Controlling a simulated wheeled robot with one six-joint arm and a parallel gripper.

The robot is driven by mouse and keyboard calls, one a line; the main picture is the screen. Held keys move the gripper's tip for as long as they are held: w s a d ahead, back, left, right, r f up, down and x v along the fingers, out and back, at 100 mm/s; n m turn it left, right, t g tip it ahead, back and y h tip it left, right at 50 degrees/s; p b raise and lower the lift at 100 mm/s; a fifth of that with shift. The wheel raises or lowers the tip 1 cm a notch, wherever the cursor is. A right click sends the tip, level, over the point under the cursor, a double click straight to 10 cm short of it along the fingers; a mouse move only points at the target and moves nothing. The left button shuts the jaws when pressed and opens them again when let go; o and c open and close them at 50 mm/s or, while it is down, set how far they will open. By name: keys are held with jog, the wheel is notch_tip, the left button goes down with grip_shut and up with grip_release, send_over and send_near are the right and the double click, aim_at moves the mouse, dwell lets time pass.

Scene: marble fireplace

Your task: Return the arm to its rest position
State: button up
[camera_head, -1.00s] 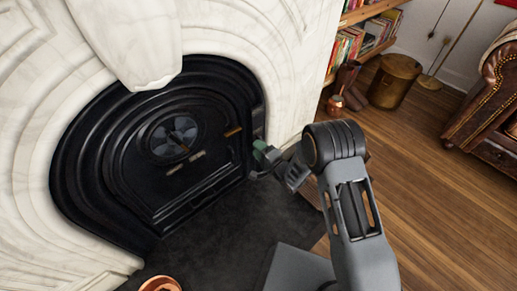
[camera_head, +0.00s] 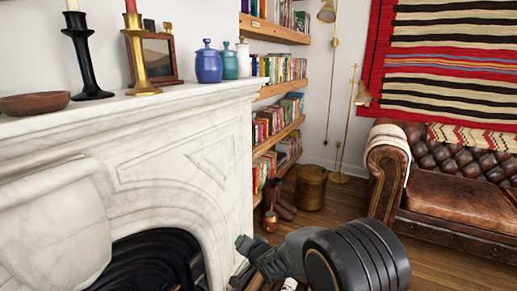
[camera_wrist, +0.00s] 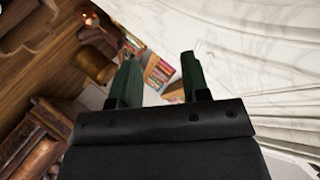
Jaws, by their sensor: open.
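My gripper (camera_head: 243,243) shows at the bottom middle of the head view, in front of the right side of the marble fireplace (camera_head: 175,165). Only its green tip and grey wrist show there, with my dark arm joint close to the camera. In the wrist view my gripper (camera_wrist: 162,72) has its two green fingers spread apart with nothing between them. The white marble fills the right of that view, beside the right finger. The black fire surround (camera_head: 150,265) is partly cut off at the bottom of the head view.
Bookshelves (camera_head: 275,90) stand behind. A brass bucket (camera_head: 311,188) and a copper jug (camera_head: 270,221) are on the floor. A leather sofa (camera_head: 450,190) is at right.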

jog(key=s+d+r+g+h+p, duration=0.1)
jog(key=s+d+r+h+p, duration=0.15)
jog(key=d+r, duration=0.35)
jog(key=s+d+r+h+p, duration=0.1)
jog(key=d+r+p, duration=0.2)
jog(key=r, duration=0.4)
jog(key=s+d+r+n+g+h+p, duration=0.1)
jog(key=s+d+r+p, duration=0.4)
jog(key=s, duration=0.5)
jog(key=s+d+r+n+g+h+p, duration=0.2)
jog(key=s+d+r+g+p, duration=0.3)
jog(key=s+r, duration=0.5)
jog(key=shift+d+r+n+p, duration=0.3)
jog(key=shift+d+n+p, duration=0.1)
jog(key=shift+d+p, duration=0.35)
jog(key=shift+d, duration=0.1)
